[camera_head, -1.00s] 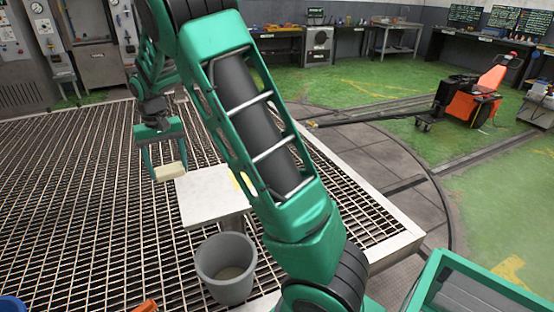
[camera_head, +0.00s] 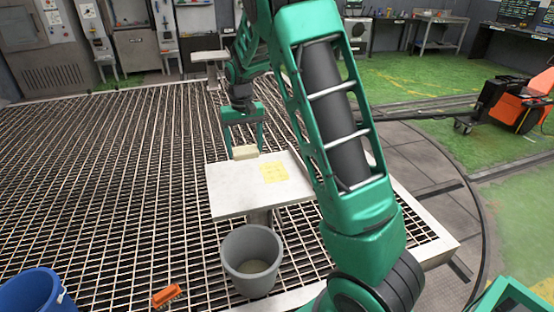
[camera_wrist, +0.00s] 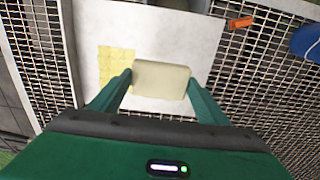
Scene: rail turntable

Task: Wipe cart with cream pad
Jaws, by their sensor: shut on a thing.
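The white flat top of the cart (camera_head: 235,192) stands on a post on the grating. A yellow gridded patch (camera_head: 274,172) lies on its right half and shows in the wrist view (camera_wrist: 116,66). My gripper (camera_head: 245,148) is shut on the cream pad (camera_head: 244,154), which appears at the back edge of the cart top in the head view. In the wrist view, the pad (camera_wrist: 162,80) sits between both fingertips, over the white top and just right of the yellow patch. I cannot tell whether the pad touches the top.
A grey bucket (camera_head: 250,243) stands in front of the cart. An orange brush (camera_head: 167,295) and a blue bucket (camera_head: 38,292) are at front left. Another white-topped stand (camera_head: 210,55) is at the back. The grating at left is largely clear. An orange machine (camera_head: 522,100) is at right.

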